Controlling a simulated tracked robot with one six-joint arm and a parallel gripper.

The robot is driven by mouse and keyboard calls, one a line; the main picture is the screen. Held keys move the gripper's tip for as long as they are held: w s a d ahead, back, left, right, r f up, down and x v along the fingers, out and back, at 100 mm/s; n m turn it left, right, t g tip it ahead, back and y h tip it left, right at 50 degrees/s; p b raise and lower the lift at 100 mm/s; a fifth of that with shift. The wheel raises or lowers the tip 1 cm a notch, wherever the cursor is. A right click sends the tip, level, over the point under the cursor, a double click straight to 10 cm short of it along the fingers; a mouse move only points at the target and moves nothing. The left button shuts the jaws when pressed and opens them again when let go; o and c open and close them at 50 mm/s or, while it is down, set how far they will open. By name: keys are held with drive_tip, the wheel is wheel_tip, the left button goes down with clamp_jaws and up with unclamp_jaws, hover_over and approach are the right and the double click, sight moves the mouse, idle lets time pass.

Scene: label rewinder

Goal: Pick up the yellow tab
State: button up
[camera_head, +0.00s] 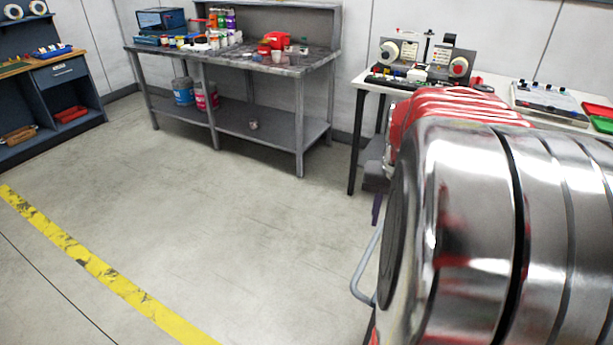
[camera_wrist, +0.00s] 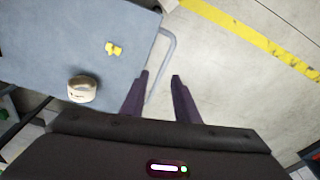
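The yellow tab (camera_wrist: 114,49) is a small yellow piece lying flat on a blue-grey surface (camera_wrist: 55,40) in the wrist view. My gripper (camera_wrist: 160,77) has two dark fingers spread apart with nothing between them. The fingers are right of the tab in the picture, over the surface's edge and handle, with floor showing beyond. In the head view the tab is not visible; my large metal arm covers the right side.
A white ring-shaped cup or roll (camera_wrist: 82,90) stands on the same surface, near the tab. A grey tubular handle (camera_wrist: 166,50) sticks out from its edge; it also shows in the head view (camera_head: 362,275). A white table (camera_head: 360,80) with a rewinder stands behind. Floor at left is clear.

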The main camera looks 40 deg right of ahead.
drive_tip(key=s+d+f+m+g+y, duration=0.1)
drive_tip(key=s+d+f+m, duration=0.3)
drive_tip(key=s+d, duration=0.5)
drive_tip(key=d+f, duration=0.1)
drive_tip(key=d, duration=0.2)
drive_tip(key=shift+d+f, duration=0.2)
drive_tip(key=shift+f, duration=0.05)
drive_tip(key=shift+f, duration=0.1)
wheel_tip(320, 180, down, 8)
drive_tip(key=shift+f, duration=0.2)
drive_tip(key=shift+f, duration=0.1)
drive_tip(key=shift+w+f, duration=0.15)
drive_tip(key=shift+f, duration=2.35)
drive_tip(key=shift+c, duration=0.4)
clamp_jaws()
